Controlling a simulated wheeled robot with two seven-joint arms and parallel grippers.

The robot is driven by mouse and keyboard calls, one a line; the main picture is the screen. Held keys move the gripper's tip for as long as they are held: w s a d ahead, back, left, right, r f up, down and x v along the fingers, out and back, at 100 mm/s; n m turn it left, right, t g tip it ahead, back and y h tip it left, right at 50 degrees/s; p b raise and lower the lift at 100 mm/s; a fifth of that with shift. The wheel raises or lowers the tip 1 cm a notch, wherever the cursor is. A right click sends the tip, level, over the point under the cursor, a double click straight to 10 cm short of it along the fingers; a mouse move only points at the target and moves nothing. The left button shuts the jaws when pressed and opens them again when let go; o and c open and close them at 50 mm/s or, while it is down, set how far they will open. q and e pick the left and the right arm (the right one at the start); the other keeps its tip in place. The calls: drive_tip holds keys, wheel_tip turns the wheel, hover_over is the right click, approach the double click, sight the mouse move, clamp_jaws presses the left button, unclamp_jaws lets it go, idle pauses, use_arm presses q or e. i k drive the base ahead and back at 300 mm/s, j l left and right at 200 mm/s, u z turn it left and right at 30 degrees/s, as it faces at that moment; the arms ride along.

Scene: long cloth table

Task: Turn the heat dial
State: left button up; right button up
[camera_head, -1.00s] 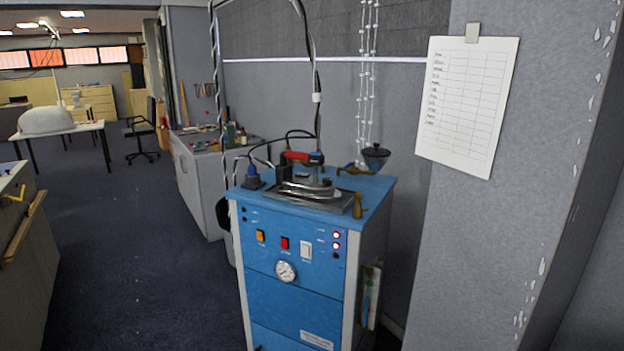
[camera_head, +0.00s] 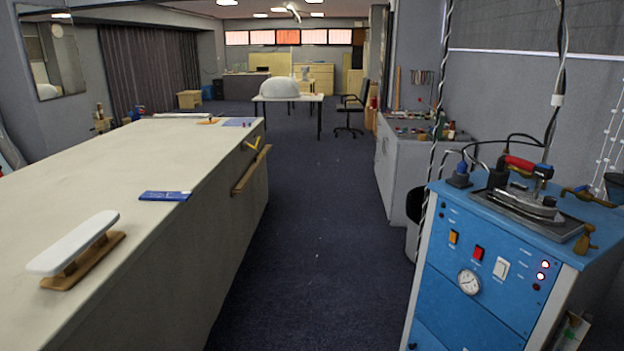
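A blue steam station cabinet (camera_head: 478,262) stands at the right. Its front has a round white-faced gauge (camera_head: 469,282), an orange switch (camera_head: 453,237), a red switch (camera_head: 478,253), a white switch (camera_head: 501,268) and lit red lamps (camera_head: 543,269). An iron (camera_head: 522,201) with a red and black handle rests on a dark tray on top. A brass fitting (camera_head: 585,240) is at the top's right front. I cannot make out which part is a heat dial. Neither of my grippers is in view.
A long cloth table (camera_head: 120,190) fills the left, with a white sleeve board (camera_head: 74,243) and a blue packet (camera_head: 165,196) on it. A dark carpet aisle (camera_head: 305,240) lies open between table and cabinet. A grey workbench (camera_head: 398,165) stands behind the cabinet.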

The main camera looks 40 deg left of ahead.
sight(548, 200)
drive_tip(key=i+j+u, duration=0.1)
drive_tip(key=u, duration=1.05)
drive_tip(key=i+j+u, duration=0.1)
drive_tip(key=i+u, duration=0.75)
drive_tip(key=i+l, duration=0.25)
drive_tip(key=i, duration=0.25)
drive_tip(key=z, duration=2.7)
drive_tip(key=i+l+u, duration=0.15)
drive_tip(key=l+u, duration=0.15)
drive_tip(key=i+l+u, duration=0.1)
drive_tip(key=l+u, duration=0.55)
drive_tip(key=i, duration=0.05)
